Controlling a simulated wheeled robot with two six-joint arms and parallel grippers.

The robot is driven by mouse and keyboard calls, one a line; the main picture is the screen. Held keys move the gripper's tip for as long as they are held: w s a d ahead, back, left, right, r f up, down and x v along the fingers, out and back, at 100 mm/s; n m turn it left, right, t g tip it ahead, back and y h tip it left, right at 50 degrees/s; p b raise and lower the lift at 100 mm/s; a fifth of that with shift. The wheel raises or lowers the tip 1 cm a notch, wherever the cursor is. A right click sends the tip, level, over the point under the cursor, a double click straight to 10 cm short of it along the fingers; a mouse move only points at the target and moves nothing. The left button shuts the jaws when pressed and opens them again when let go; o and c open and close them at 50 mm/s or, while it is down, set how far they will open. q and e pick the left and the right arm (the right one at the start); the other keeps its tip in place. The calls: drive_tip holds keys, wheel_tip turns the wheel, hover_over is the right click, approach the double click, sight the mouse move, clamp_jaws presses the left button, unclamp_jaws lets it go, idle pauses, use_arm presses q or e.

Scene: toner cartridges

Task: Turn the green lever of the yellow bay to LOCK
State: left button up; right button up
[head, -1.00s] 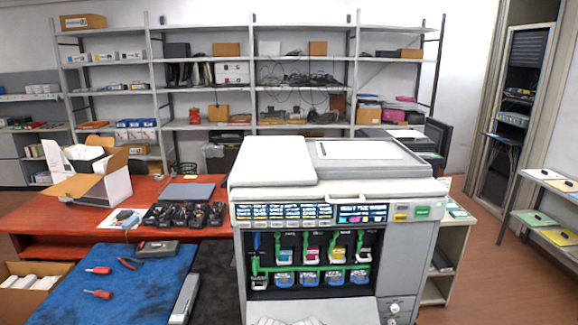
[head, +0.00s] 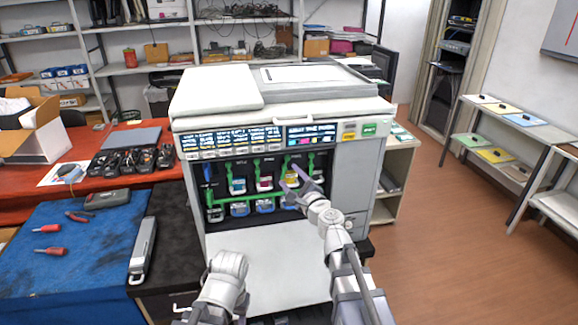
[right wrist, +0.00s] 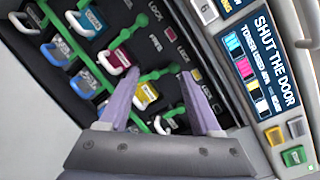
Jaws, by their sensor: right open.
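The yellow bay holds a cartridge with a yellow face and white handle, seen in the right wrist view as the yellow cartridge (right wrist: 149,91). Its green lever (right wrist: 160,75) slants up above the cartridge, with its knob close to one fingertip. My right gripper (head: 289,175) is in front of the yellow bay in the head view. In the right wrist view my right gripper (right wrist: 156,82) is open, with its two purple fingers on either side of the lever and nothing clearly held. I cannot tell whether a finger touches the lever. My left arm shows at the bottom, but its gripper does not.
The printer (head: 275,90) stands open, its front door (head: 265,255) folded down. The magenta cartridge (right wrist: 114,61) and its lever are beside the yellow bay. A green rail and blue-fronted units run below. A "SHUT THE DOOR" panel (right wrist: 262,60) is above the bays.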

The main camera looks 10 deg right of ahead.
sight(287, 161)
drive_tip(key=shift+w+d+r+m+h, duration=0.1)
drive_tip(key=shift+w+d+m+h, duration=0.2)
drive_tip(key=shift+w, duration=1.1)
drive_tip(key=shift+w+a+m+h, duration=0.1)
drive_tip(key=shift+w+m, duration=0.25)
drive_tip(key=shift+w, duration=1)
drive_tip(key=shift+w+d+r+m+h, duration=0.1)
drive_tip(key=shift+w+d+m+h, duration=0.2)
drive_tip(key=shift+w, duration=1.1)
drive_tip(key=shift+a, duration=0.1)
drive_tip(key=shift+s, duration=0.1)
